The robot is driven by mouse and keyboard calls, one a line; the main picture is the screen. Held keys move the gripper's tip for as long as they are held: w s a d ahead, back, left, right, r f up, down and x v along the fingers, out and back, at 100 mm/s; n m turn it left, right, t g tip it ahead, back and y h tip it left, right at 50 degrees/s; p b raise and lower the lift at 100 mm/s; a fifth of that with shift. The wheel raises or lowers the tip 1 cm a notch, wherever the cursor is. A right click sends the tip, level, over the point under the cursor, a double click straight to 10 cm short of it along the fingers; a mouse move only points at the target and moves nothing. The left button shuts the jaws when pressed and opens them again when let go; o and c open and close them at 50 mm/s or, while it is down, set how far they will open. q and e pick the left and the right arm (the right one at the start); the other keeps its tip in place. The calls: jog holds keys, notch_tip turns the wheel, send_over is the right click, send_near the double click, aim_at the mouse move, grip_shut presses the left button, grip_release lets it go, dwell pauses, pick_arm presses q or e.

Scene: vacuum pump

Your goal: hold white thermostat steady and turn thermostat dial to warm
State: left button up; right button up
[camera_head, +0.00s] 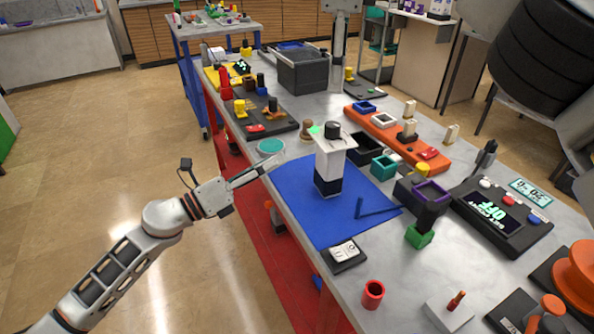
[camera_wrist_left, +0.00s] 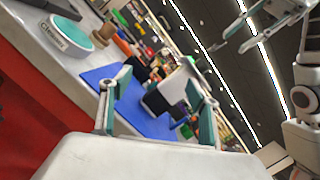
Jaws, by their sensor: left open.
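The white thermostat (camera_head: 329,160) stands upright on a blue mat (camera_head: 300,208). It has a white top plate with a black dial (camera_head: 332,130) and a dark band low on its body. My left gripper (camera_head: 268,169) is open and empty at the table's left edge, left of the thermostat and apart from it. In the left wrist view, the thermostat (camera_wrist_left: 172,92) shows beyond and between the spread fingers of my left gripper (camera_wrist_left: 157,72). My right gripper (camera_wrist_left: 228,46) shows at the upper right of that view, fingers apart and empty. The dial's setting is too small to read.
A teal disc (camera_head: 271,146) lies near the left edge. An orange board (camera_head: 433,163) with blocks, teal box (camera_head: 384,167) and black display panel (camera_head: 500,217) stand to the right. A switch box (camera_head: 344,255) and red cup (camera_head: 373,294) are in front. The mat's left part is clear.

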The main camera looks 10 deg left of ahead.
aim_at(320, 166)
pick_arm(q)
jog(key=d+m+g, duration=0.1)
jog(key=d+m, duration=0.1)
jog(key=m, duration=0.1)
jog(key=s+d+m+g, duration=0.1)
jog(key=d+m, duration=0.1)
jog(key=m, duration=0.1)
jog(key=d+m+g+h, duration=0.1)
jog(key=m+g, duration=0.1)
jog(key=shift+s+d+r+m, duration=0.15)
jog(key=shift+d+r+m, duration=0.05)
jog(key=shift+d+m, duration=0.2)
jog(key=shift+s+d+f+m, duration=0.15)
jog(key=shift+d+m, duration=0.35)
jog(key=shift+m, duration=0.3)
jog(key=shift+x, duration=3.85)
jog(key=shift+s+f, duration=0.1)
jog(key=shift+f, duration=0.1)
